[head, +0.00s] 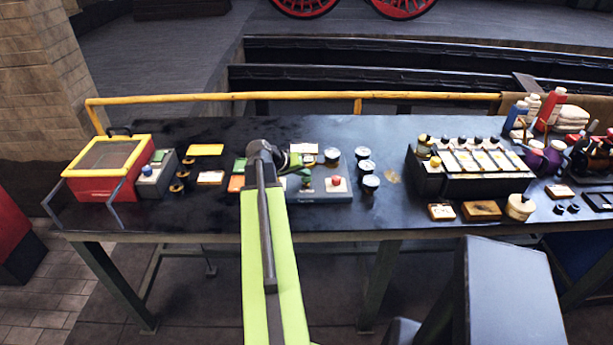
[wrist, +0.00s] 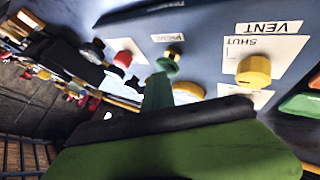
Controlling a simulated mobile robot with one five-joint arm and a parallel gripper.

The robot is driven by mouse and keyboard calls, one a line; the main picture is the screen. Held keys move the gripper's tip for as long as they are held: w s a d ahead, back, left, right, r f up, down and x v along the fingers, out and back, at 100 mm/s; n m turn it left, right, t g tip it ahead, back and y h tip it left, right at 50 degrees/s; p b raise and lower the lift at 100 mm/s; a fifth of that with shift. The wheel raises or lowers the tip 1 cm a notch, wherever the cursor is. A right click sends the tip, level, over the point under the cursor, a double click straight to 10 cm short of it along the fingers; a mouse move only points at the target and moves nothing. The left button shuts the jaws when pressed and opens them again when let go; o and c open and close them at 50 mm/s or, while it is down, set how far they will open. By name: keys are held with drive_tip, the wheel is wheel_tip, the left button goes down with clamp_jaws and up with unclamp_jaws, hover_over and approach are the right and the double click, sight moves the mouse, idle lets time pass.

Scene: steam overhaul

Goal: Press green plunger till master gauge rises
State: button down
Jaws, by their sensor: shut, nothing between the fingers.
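The green plunger (wrist: 168,62) stands on a blue-grey panel (wrist: 205,22) in the wrist view, beside a small label. My gripper (wrist: 157,92) is shut and empty, its narrow green tip close to the plunger; I cannot tell whether they touch. In the head view my gripper (head: 299,167) is over the left part of the grey panel (head: 318,195), and partly hides the plunger area. A red knob (wrist: 123,60) and a yellow knob (wrist: 254,72) flank the plunger, the yellow one on a card reading SHUT, near VENT. I cannot tell which dial is the master gauge.
Several round pale-topped pieces (head: 364,153) stand right of the panel. A red case with yellow rim (head: 103,184) is at the table's left. A dark rack (head: 470,182) and bottles (head: 550,110) are at the right. A yellow rail (head: 230,97) runs behind the table.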

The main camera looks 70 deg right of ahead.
sight(304, 179)
drive_tip(key=shift+f, duration=0.35)
drive_tip(key=shift+r, duration=0.15)
idle(0.3)
drive_tip(key=shift+r+p, duration=1.45)
drive_tip(key=shift+r, duration=0.1)
drive_tip(key=shift+r, duration=0.1)
wheel_tip(304, 179, up, 5)
drive_tip(key=p, duration=0.5)
